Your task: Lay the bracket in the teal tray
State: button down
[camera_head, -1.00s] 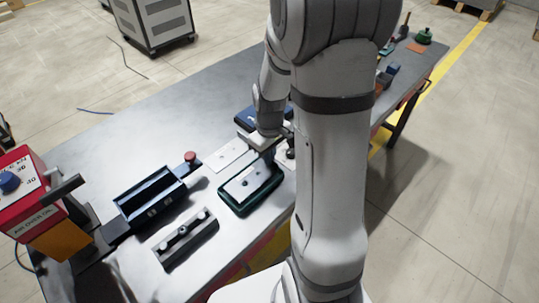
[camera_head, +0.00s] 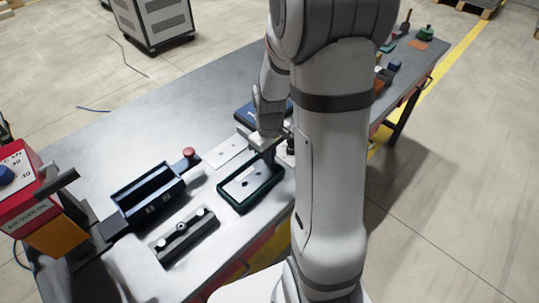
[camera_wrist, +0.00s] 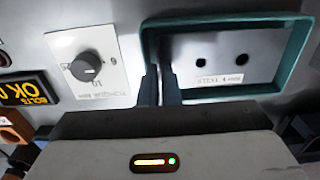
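The bracket (camera_head: 238,189) is a pale metal plate with dark holes. In the head view it lies low inside the rim of the teal tray (camera_head: 264,194). In the wrist view the bracket (camera_wrist: 225,50), with two holes and a small label, sits within the walls of the tray (camera_wrist: 230,20). My gripper (camera_wrist: 159,72) has its fingers close together at the bracket's left edge, beside the tray's left wall, and appears to grip that edge. In the head view my gripper (camera_head: 268,158) is at the tray's far right end. Whether the bracket rests fully on the tray floor is hidden.
A dark open-topped fixture (camera_head: 148,195) and a grey block with pegs (camera_head: 184,236) stand left of the tray.

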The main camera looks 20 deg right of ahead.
jog(key=shift+f+b, duration=0.4)
jog(key=shift+f, duration=0.15)
jog(key=c, duration=1.6)
grip_release()
jog(key=shift+o, duration=0.2)
notch_tip(320, 180, up, 8)
jog(key=shift+f, duration=0.1)
